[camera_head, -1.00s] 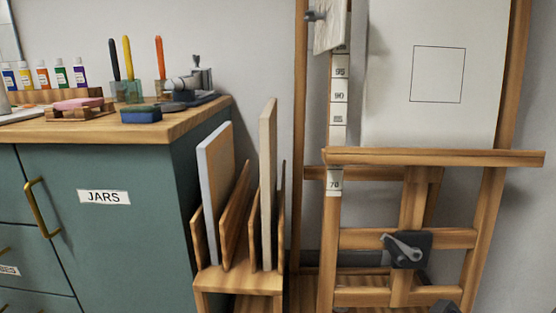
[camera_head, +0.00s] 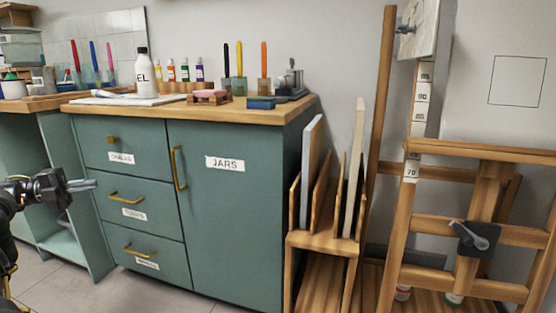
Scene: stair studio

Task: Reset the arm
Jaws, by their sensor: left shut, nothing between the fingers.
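My left gripper (camera_head: 80,186) shows at the left edge of the head view, reaching in from the left. The rest of my left arm is cut off by the picture edge. My right gripper is not in view.
The cabinet top (camera_head: 215,110) carries a white bottle (camera_head: 142,72), paint tubes and a blue block (camera_head: 261,102). A wooden rack (camera_head: 318,240) with panels stands to its right. A wooden easel (camera_head: 480,150) holding a white canvas (camera_head: 500,85) stands at far right. Floor shows at lower left.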

